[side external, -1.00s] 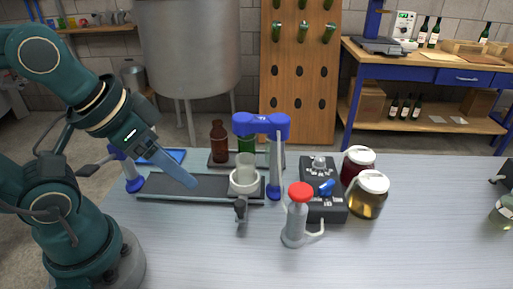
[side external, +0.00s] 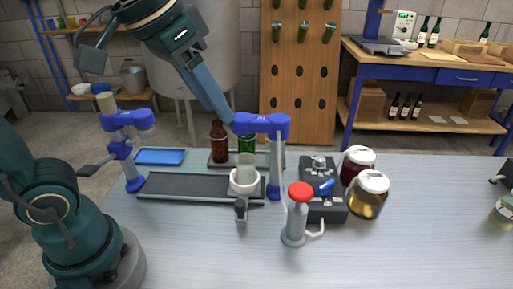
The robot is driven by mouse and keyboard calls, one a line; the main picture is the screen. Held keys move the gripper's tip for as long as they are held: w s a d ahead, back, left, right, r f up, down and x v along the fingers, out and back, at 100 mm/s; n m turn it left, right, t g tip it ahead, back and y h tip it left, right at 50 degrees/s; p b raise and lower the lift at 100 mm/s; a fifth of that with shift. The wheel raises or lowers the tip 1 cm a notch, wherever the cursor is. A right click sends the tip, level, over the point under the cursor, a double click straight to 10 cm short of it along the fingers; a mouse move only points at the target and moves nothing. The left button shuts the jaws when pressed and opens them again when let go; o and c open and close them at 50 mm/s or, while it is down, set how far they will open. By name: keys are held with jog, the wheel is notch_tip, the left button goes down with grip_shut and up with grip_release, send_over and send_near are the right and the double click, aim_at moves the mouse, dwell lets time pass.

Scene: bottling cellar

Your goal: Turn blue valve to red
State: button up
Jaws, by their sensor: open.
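The blue valve handle (side external: 326,187) sits on top of a black box (side external: 324,209) on the table, right of the middle. It lies slanted, its right end pointing up and away. Pale markings show on the box around it, but no red mark is readable at this size. My gripper (side external: 229,115) is raised above the table, left of the valve and well apart from it, by the top of a blue arch. I see its fingers from the side, pointing down to the right; they are open and hold nothing visible.
The front right table is clear.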

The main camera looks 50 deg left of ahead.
jog(key=w+d, duration=0.3)
jog(key=w, duration=0.5)
send_over(327, 183)
jog(key=s, duration=0.3)
jog(key=shift+f, duration=3.3)
jog(key=shift+m+g, duration=0.3)
jog(key=shift+g, duration=0.1)
jog(key=s+x, duration=0.1)
jog(key=x, duration=0.6)
jog(key=s+f+x, duration=0.1)
jog(key=x, duration=0.3)
jog(key=shift+s+a+f, duration=0.15)
jog(key=shift+s+f, duration=0.05)
jog(key=shift+f, duration=0.05)
jog(key=shift+w+f, duration=0.3)
jog(key=shift+f, duration=0.35)
grip_shut()
